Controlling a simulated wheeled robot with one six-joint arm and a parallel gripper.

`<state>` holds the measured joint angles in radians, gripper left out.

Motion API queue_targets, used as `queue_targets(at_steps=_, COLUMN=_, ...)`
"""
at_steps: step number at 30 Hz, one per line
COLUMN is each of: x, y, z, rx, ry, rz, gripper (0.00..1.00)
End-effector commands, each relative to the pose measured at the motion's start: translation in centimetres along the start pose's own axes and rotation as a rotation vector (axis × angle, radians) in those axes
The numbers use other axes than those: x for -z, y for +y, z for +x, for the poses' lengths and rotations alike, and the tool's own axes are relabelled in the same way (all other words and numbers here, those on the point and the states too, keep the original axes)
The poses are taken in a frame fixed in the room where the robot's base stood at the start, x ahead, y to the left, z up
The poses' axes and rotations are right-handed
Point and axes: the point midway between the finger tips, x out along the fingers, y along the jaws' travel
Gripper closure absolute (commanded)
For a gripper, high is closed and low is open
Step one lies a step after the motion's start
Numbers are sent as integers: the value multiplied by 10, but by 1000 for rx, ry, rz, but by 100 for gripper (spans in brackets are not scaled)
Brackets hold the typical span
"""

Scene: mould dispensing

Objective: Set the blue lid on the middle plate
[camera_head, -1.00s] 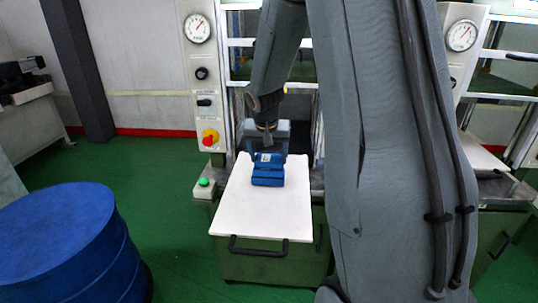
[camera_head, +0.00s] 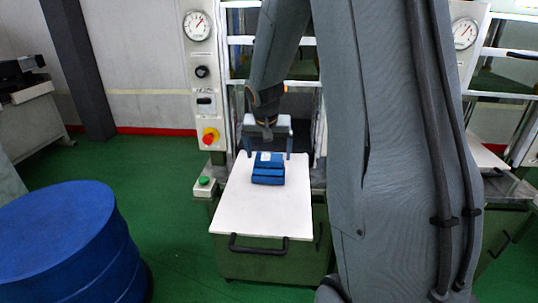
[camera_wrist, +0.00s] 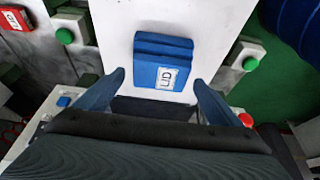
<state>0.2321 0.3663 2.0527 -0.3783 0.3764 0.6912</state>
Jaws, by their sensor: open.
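The blue lid (camera_head: 268,170) lies on the white middle plate (camera_head: 250,212), towards its far end. In the wrist view the lid (camera_wrist: 160,58) shows a white label reading "LID", and bare plate (camera_wrist: 112,30) shows beside it. My gripper (camera_head: 267,150) is just beyond the lid, at the far end of the plate. The lid appears free of the fingers.
A gauge panel (camera_head: 200,75) with a red knob stands left of the plate, and a green button box (camera_head: 205,183) sits beside it. A blue drum (camera_head: 60,240) stands at the lower left. A metal frame rises behind the plate.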

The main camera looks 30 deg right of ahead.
Motion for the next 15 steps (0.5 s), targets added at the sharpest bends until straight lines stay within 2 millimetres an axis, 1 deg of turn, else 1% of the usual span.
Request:
queue_targets(at_steps=9, x=1, y=-1, z=-55, rx=2, ry=4, rz=0, gripper=11)
queue_targets(at_steps=15, x=0, y=-1, z=-86, rx=2, ry=3, rz=-1, gripper=11)
